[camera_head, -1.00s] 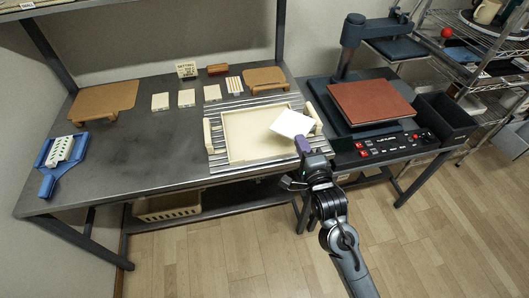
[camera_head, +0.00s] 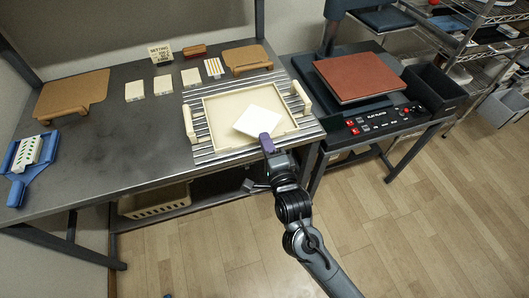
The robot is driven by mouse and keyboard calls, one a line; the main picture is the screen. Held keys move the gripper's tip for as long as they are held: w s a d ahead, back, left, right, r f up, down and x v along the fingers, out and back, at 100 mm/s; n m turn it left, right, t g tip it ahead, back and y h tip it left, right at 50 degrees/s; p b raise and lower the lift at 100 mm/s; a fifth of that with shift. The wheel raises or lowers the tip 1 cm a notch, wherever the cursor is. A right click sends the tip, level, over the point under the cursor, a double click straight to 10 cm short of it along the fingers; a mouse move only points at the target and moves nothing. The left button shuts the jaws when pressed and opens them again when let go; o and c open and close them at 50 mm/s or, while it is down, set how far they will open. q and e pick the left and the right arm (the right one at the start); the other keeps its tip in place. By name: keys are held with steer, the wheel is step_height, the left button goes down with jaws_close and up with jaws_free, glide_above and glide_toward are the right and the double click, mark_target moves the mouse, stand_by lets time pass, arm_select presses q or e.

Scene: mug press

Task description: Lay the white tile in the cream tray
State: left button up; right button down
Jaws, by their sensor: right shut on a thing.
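The white tile (camera_head: 258,121) is over the right part of the cream tray (camera_head: 216,129), turned at an angle to the tray's walls. I cannot tell whether it touches the tray floor or is held just above it. My right gripper (camera_head: 267,145) is shut on the tile's near corner, at the tray's front wall. The tray lies on a ribbed metal rack and has raised cream handles at its left and right ends. My left gripper is not in view.
Several small white tiles (camera_head: 163,85) lie behind the tray, near a sign (camera_head: 160,53) and a striped card (camera_head: 213,68). Brown boards (camera_head: 72,96) lie at the back. A blue holder (camera_head: 27,160) is at far left. The press with its red-brown plate (camera_head: 357,76) stands right.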

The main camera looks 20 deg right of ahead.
steer(key=shift+s+a+f, duration=0.15)
steer(key=shift+f, duration=1)
steer(key=shift+s+a+f, duration=0.15)
steer(key=shift+f, duration=0.95)
steer(key=shift+f, duration=0.35)
steer(key=c, duration=1.3)
jaws_free()
